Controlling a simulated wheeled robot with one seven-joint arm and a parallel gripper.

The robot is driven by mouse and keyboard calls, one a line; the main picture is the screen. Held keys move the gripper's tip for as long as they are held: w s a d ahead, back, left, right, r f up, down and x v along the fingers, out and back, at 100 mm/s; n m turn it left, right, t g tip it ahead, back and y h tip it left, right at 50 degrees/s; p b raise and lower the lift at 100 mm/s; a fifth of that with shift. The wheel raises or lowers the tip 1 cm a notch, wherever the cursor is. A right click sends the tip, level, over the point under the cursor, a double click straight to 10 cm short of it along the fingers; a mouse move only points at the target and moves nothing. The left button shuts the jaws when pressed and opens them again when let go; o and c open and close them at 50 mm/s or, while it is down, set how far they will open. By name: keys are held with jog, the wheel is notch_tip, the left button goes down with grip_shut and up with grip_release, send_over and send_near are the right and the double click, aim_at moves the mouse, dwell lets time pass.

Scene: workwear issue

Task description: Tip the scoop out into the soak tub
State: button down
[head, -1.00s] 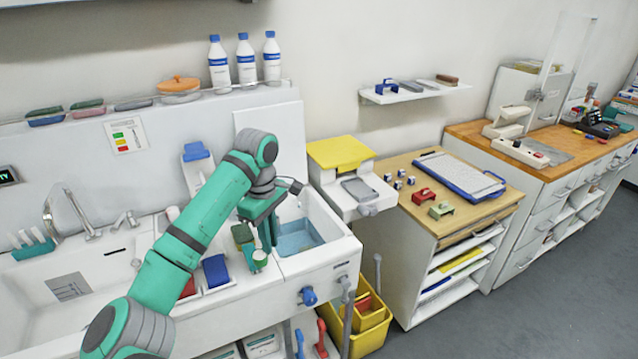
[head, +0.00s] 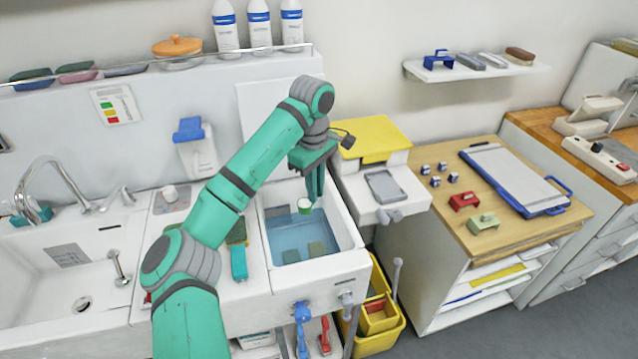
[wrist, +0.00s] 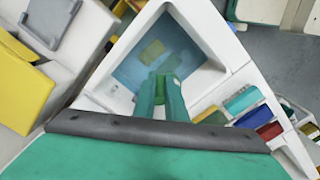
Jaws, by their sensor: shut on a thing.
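The soak tub (head: 348,243) is a white basin with blue liquid in it. It also shows in the wrist view (wrist: 215,38). My gripper (head: 314,198) points down over the back right part of the tub. It is shut on the scoop (head: 304,208), a small green cup with a pale top, held above the liquid and looking about upright. In the wrist view the fingers largely hide the scoop (wrist: 160,90), and I cannot tell how full it is.
Two dull flat pieces (head: 316,249) lie in the liquid. A white dispenser with a yellow lid (head: 372,138) stands close to the tub's right. A sink (head: 60,285) is at the left. A yellow bin (head: 385,338) stands below at the right.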

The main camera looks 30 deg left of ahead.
jog(key=s+t, duration=0.2)
jog(key=t, duration=0.1)
jog(key=s+f+t+y, duration=0.1)
jog(key=s+t, duration=0.1)
jog(key=t, duration=0.1)
jog(key=s+t, duration=0.1)
jog(key=t, duration=0.2)
jog(key=shift+s+d+f, duration=0.3)
jog(key=shift+s+d, duration=0.1)
jog(key=shift+s+d+f+t+y, duration=0.25)
jog(key=shift+s+t+y, duration=0.1)
jog(key=shift+t, duration=0.25)
jog(key=f+t, duration=0.1)
jog(key=t, duration=0.1)
jog(key=s+t, duration=0.1)
jog(key=t, duration=0.1)
jog(key=s+f+t, duration=0.1)
jog(key=shift+s+f+t+y, duration=0.15)
jog(key=shift+f+t+y, duration=0.15)
jog(key=shift+t+y, duration=0.1)
